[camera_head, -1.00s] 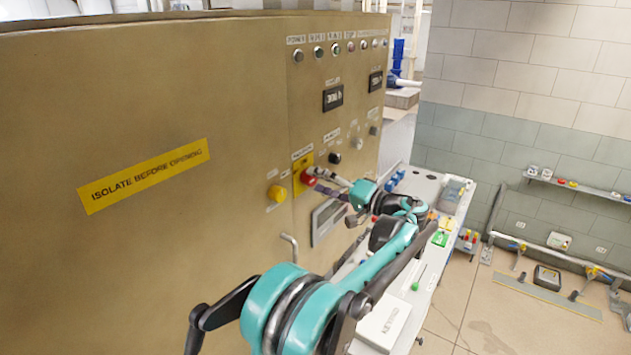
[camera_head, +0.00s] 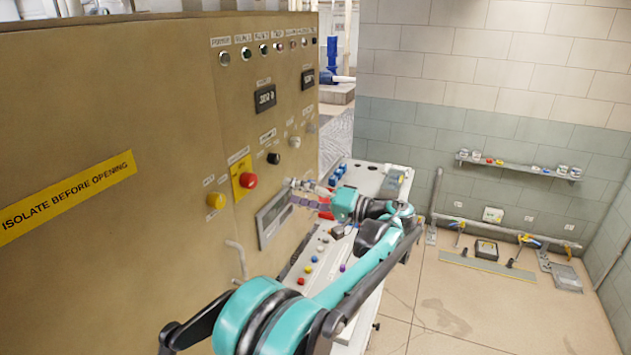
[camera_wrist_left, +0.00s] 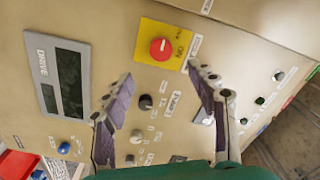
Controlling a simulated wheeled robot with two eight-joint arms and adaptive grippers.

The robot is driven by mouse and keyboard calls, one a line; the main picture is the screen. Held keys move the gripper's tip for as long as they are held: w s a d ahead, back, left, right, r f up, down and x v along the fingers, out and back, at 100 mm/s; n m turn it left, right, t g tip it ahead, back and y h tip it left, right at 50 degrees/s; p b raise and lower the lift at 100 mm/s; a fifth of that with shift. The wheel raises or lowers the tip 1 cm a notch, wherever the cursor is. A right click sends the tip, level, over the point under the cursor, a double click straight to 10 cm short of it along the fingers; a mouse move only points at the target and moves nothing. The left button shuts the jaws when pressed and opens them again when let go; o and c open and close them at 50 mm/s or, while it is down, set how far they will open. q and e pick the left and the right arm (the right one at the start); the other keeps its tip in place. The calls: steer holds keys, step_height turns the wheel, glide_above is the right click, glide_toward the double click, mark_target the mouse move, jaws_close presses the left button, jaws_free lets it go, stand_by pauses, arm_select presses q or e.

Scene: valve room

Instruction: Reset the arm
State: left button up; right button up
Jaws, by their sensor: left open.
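My left arm reaches in from the bottom of the head view, and its gripper (camera_head: 300,192) is in front of the control panel, to the right of and a little below the red knob (camera_head: 249,180) on its yellow plate (camera_head: 238,170). In the left wrist view the gripper (camera_wrist_left: 160,95) is open and empty, its two fingers spread wide. The red knob (camera_wrist_left: 160,48) shows beyond and between the fingertips, apart from them. Several small knobs (camera_wrist_left: 146,101) show between the fingers. My right gripper is not in view.
A yellow button (camera_head: 216,200), a black knob (camera_head: 273,158) and a grey display (camera_head: 274,217) are on the cabinet (camera_head: 120,240) nearby. A bent handle (camera_head: 238,262) sticks out lower down. A white bench (camera_head: 368,180) with small parts stands at right. Open floor (camera_head: 440,300) lies beyond.

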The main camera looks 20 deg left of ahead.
arm_select(q)
steer(key=s+a+f+m+t+h+b, duration=0.1)
steer(key=s+a+f+m+h+b, duration=0.1)
steer(key=s+f+h+b, duration=0.5)
steer(key=s+a+f+m+t+h+b, duration=0.1)
steer(key=s+a+f+m+b, duration=0.3)
steer(key=f, duration=0.7)
steer(key=s+d+f+t+h+b, duration=0.2)
steer(key=s+d+f+h+b, duration=0.2)
steer(key=s+d+f, duration=0.3)
steer(key=s+d+f+n+t+h+b, duration=0.1)
steer(key=s+d+f+h+b, duration=0.4)
steer(key=f, duration=1.2)
steer(key=s+d+t+h, duration=0.1)
steer(key=s+d, duration=0.2)
steer(key=s, duration=0.2)
steer(key=shift+f, duration=0.1)
